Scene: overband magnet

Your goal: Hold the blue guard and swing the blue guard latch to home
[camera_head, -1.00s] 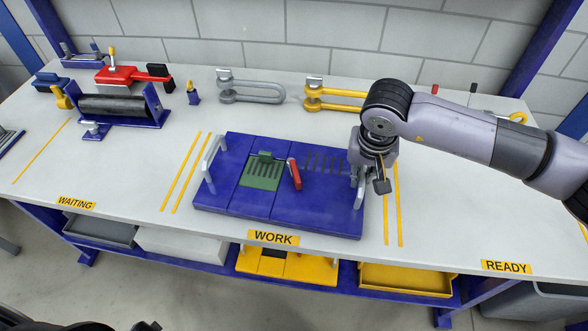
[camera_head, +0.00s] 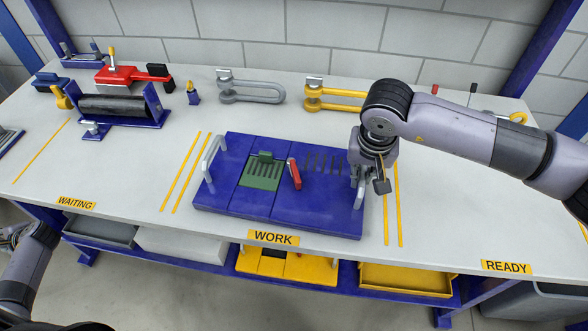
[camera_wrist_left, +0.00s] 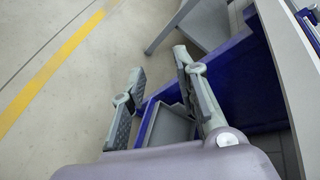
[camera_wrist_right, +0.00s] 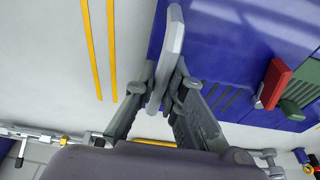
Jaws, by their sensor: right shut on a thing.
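The blue guard (camera_head: 318,209) lies flat on the table behind the WORK label, with a grey bar handle at each end. A red lever (camera_head: 295,174), perhaps the latch, stands on it beside a green slotted block (camera_head: 262,172). My right gripper (camera_head: 360,178) is shut on the right handle; the right wrist view shows the fingers around this pale grey handle (camera_wrist_right: 174,40), with the red lever (camera_wrist_right: 273,84) apart from them. My left gripper (camera_wrist_left: 161,70) is open and empty, low over the floor in front of the bench; my left arm shows at the lower left in the head view.
A black roller in a blue stand (camera_head: 115,106) and a red tool (camera_head: 130,75) stand at the back left. Grey (camera_head: 250,91) and yellow (camera_head: 335,98) shackles lie behind the guard. Trays (camera_head: 405,278) sit under the front edge.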

